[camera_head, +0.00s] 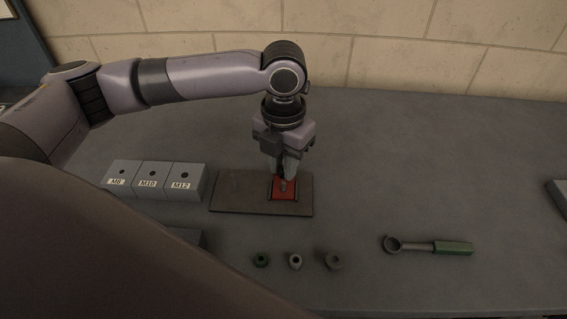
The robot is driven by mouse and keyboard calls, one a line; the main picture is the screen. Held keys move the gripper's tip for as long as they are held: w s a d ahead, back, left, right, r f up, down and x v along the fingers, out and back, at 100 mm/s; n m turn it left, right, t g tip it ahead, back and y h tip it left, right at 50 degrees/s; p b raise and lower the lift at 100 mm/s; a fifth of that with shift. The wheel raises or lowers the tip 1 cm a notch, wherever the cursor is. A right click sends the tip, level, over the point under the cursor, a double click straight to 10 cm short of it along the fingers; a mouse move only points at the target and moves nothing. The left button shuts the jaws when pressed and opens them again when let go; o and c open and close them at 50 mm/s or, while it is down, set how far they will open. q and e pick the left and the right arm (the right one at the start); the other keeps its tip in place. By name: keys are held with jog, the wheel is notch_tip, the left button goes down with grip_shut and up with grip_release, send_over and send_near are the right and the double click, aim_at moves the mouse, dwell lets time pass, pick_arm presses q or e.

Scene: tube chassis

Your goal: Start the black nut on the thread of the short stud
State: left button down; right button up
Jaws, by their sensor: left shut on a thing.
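My left gripper (285,174) points straight down over the red pad (284,195) on the brown base plate (240,192). It is shut on a small dark thing between its fingertips, which fits the black nut, but the fingers hide most of it. A short grey stud (283,186) stands on the red pad just under the fingertips. I cannot tell whether the held nut touches the stud's thread. My right gripper is out of view.
A green-handled ring wrench (453,247) lies to the right. Labelled grey blocks (153,181) stand left of the plate. The table's right side is mostly clear.

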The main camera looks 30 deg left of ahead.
pick_arm(q)
jog(key=shift+f+b, duration=0.6)
jog(key=shift+f, duration=0.15)
jog(key=shift+r, duration=0.15)
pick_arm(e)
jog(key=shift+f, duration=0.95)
pick_arm(q)
jog(key=shift+p, duration=0.8)
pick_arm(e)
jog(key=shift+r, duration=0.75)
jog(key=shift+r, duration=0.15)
pick_arm(q)
jog(key=shift+p, duration=0.65)
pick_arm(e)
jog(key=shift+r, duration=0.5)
pick_arm(q)
jog(key=shift+f, duration=0.3)
jog(key=shift+f, duration=1.25)
